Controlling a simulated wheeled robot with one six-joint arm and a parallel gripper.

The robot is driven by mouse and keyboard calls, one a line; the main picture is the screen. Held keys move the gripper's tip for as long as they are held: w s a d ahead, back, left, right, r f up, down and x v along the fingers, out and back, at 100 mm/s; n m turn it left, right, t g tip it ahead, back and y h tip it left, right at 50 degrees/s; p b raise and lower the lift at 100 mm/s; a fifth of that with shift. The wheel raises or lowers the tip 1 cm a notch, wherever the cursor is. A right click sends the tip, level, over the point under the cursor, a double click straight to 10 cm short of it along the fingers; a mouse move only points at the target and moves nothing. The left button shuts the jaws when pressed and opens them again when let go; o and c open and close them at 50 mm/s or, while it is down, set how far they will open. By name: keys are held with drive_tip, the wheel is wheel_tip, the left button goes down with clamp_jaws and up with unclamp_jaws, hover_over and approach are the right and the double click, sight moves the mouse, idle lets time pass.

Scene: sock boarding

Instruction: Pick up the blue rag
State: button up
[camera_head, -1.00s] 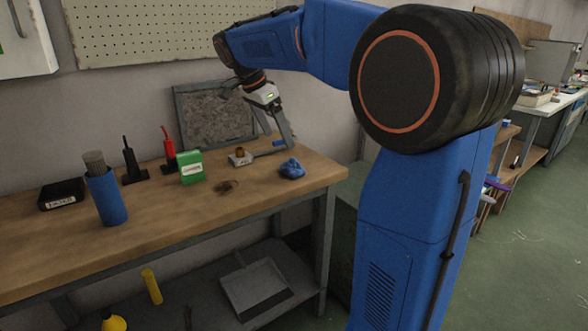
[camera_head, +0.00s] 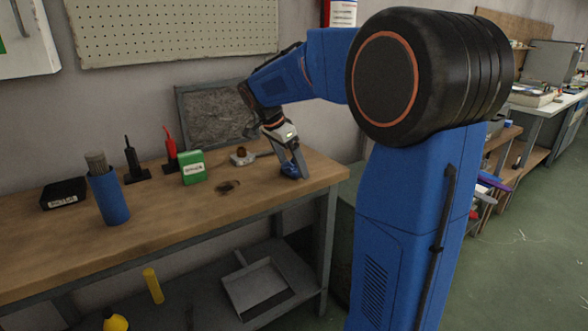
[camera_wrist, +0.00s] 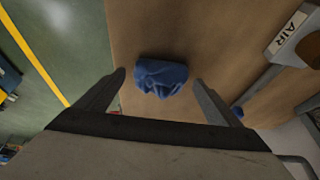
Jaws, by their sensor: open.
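The blue rag (camera_head: 289,170) is a crumpled bundle on the wooden workbench (camera_head: 258,190), near its right end. In the wrist view the rag (camera_wrist: 162,77) lies ahead of and between my two fingers. My gripper (camera_head: 297,168) is open and has come down at the rag, its fingers partly covering it in the head view. In the wrist view my gripper (camera_wrist: 160,80) shows a finger on each side, with a gap between each finger and the rag. I cannot tell exactly how high the fingertips are above the bench.
A grey tool labelled AIR (camera_wrist: 290,32) lies close by in the wrist view. A framed grey panel (camera_head: 212,118) leans behind. The bench edge is near the rag.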

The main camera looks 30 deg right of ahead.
sight(292, 161)
drive_tip(key=shift+f, duration=0.2)
drive_tip(key=c, duration=1.1)
wheel_tip(292, 161, up, 10)
drive_tip(key=shift+r, duration=0.1)
drive_tip(key=o, duration=0.4)
drive_tip(key=c, duration=0.3)
